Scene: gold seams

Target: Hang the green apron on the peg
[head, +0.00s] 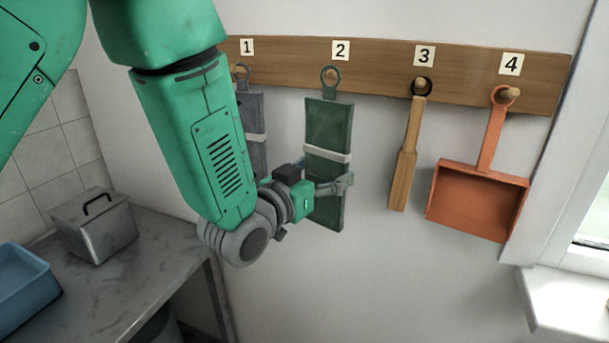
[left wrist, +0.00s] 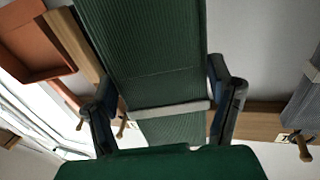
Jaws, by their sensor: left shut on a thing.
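The green apron (head: 328,124) is a long folded bundle with a pale band (head: 328,152) and a ring (head: 330,77) at its top. In the head view it hangs nearly upright, its ring in front of the wooden board under label 2. I cannot tell whether the ring is around a peg. My left gripper (head: 338,186) is shut on the apron's lower half, below the band. In the left wrist view the apron (left wrist: 155,55) runs between the two fingers, and its ring is hidden. My right gripper is not in view.
The board (head: 380,67) carries labels 1 to 4. A grey bundle (head: 252,125) hangs under 1, a wooden-handled tool (head: 405,150) under 3, an orange dustpan (head: 478,200) under 4. A metal box (head: 95,230) and blue tub (head: 22,285) stand on the left counter.

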